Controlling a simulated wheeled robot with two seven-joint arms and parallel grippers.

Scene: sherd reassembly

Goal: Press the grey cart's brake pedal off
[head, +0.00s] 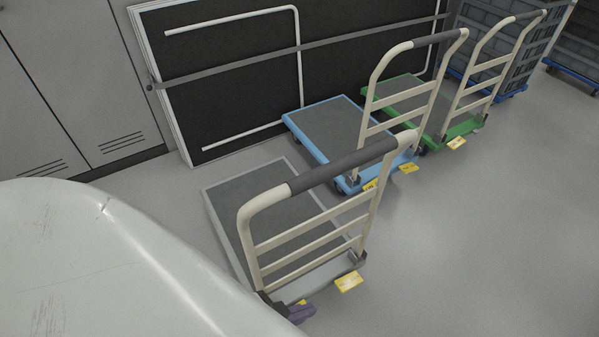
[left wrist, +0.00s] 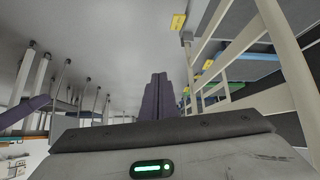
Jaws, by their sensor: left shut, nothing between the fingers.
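The grey cart (head: 262,205) stands nearest me in the head view, with a cream push handle and dark grip (head: 345,163). One yellow pedal (head: 349,281) sticks out at the right of its handle end. A second yellow pedal (head: 301,303) shows at the left, partly hidden by my left gripper (head: 302,313). That gripper's purple fingers are shut and empty, low beside this pedal; I cannot tell if they touch it. The fingers (left wrist: 158,95) also show closed in the left wrist view, with a yellow pedal (left wrist: 177,21) above them. My right gripper is out of view.
A blue cart (head: 335,128) and a green cart (head: 400,95) stand behind, each with yellow pedals. Blue-grey crates (head: 500,55) stand on a dolly at the back right. Grey cabinets (head: 90,80) and a strapped dark panel (head: 235,85) line the wall. Floor at right is clear.

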